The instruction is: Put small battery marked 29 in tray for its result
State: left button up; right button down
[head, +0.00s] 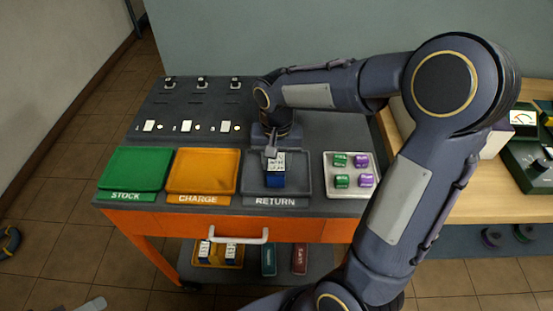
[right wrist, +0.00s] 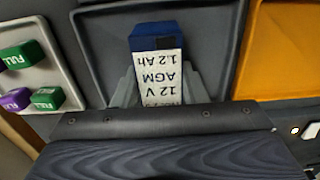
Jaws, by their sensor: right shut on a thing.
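My right gripper (right wrist: 157,78) is shut on a small blue battery (right wrist: 153,38) with a white label reading 12 V, 1.2 Ah, AGM. No number 29 can be read on it. In the head view the battery (head: 275,181) is at the grey RETURN tray (head: 302,175), with the right gripper (head: 272,152) above it. I cannot tell whether it touches the tray floor. The green STOCK tray (head: 135,168) and orange CHARGE tray (head: 203,170) stand empty to the left. My left gripper is not in view.
A pale tray (head: 350,193) with green and purple blocks stands right of RETURN. Behind the trays is a dark panel (head: 195,105) with several small posts and white labels. A lower shelf holds a yellow bin (head: 218,255) of batteries. A wooden bench (head: 470,200) with a meter is at right.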

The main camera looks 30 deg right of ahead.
jog(key=c, duration=0.9)
grip_release()
jog(key=shift+f, duration=0.1)
jog(key=shift+o, duration=0.2)
jog(key=shift+r, duration=0.35)
notch_tip(320, 180, up, 11)
jog(key=p, duration=0.1)
jog(key=s+a+f+n+t+y, duration=0.2)
jog(key=s, duration=0.6)
jog(key=s+a+f+n+t+y, duration=0.1)
jog(key=s+a+f+n+t, duration=0.1)
jog(key=s, duration=0.7)
jog(key=shift+f+n+t+y, duration=0.25)
jog(key=shift+n+t+y, duration=0.15)
jog(key=shift+t, duration=0.4)
jog(key=shift+a, duration=0.1)
